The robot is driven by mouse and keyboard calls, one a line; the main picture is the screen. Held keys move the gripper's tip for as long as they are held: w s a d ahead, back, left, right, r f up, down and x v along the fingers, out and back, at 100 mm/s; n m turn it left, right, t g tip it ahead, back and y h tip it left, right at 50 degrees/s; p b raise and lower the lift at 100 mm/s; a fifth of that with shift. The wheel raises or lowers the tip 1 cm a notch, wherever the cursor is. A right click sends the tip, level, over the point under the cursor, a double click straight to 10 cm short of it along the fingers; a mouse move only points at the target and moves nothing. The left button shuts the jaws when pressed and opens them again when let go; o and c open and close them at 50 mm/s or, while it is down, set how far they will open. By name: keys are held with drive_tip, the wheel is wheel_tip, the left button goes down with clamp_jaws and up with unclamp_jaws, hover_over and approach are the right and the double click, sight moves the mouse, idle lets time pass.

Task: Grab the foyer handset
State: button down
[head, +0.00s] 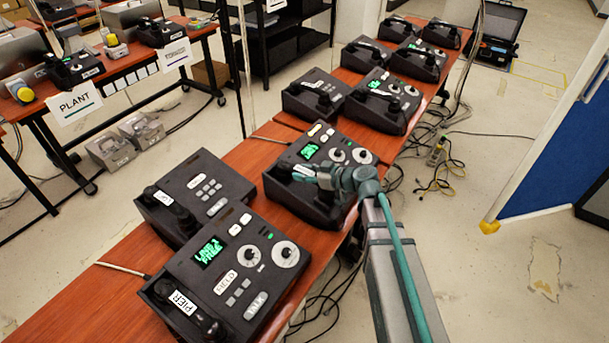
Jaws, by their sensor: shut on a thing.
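My gripper (322,177) reaches in from the lower right over a black paging phone (352,139) with a lit green screen, midway along the near table. It is shut on a black handset at that phone's near-left side. A white label (303,171) shows beside the fingers, too small and partly covered to read, so I cannot confirm it says foyer. Fingers and wrist hide much of the handset. I cannot tell whether it is clear of its cradle.
A phone with a PIER handset (183,303) stands nearest, beside a smaller phone (194,196). Several more phones line the red-brown table (92,298) behind. A second table with PLANT sign (75,103) is at left. Cables (438,165) lie on the floor at right.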

drive_tip(key=shift+r, duration=0.65)
drive_tip(key=s+d+r+b, duration=0.2)
drive_tip(key=s+r+b, duration=0.6)
drive_tip(key=s, duration=0.1)
drive_tip(key=shift+d+r, duration=0.35)
drive_tip(key=shift+d, duration=0.05)
